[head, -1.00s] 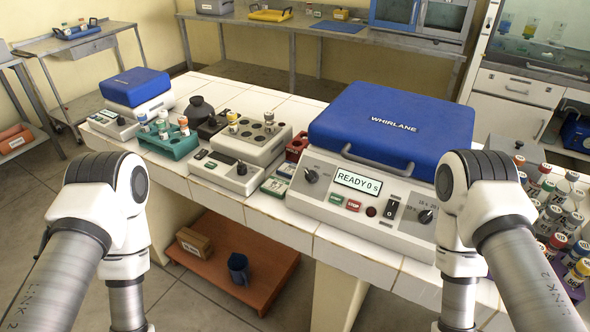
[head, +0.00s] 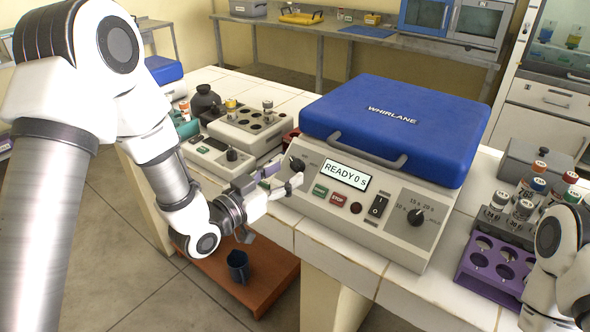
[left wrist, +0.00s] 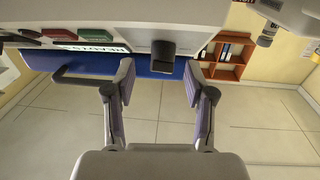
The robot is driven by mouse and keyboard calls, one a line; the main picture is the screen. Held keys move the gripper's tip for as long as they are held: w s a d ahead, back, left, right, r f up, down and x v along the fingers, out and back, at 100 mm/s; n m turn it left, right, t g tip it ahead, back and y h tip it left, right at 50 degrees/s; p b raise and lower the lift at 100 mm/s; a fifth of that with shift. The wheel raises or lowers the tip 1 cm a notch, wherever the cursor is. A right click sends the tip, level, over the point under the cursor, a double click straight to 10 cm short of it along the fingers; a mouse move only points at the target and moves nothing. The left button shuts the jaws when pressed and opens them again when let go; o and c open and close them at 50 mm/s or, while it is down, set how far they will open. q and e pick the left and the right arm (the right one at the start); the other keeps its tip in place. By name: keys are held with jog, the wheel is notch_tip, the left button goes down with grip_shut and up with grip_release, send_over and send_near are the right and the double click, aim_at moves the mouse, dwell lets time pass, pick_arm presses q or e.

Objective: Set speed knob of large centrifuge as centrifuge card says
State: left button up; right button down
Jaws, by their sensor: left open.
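The large centrifuge (head: 385,225) stands on the white bench with its blue lid (head: 395,125) closed. Its display reads "READY 0 s". The black left knob (head: 297,164) sits on the front panel left of the display; its pointer setting is too small to read. My left gripper (head: 284,184) is open and empty just in front of this knob. In the left wrist view the knob (left wrist: 162,50) shows centred between the spread fingers, beyond their tips. A second knob (head: 417,217) on the right has time marks. I cannot make out a centrifuge card. My right gripper is out of view.
A purple rack (head: 470,270) and several capped tubes stand at right. A smaller device (head: 215,152) stands left of the centrifuge.

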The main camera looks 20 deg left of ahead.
pick_arm(q)
jog(key=shift+x, duration=0.8)
jog(key=shift+w, duration=0.4)
grip_shut()
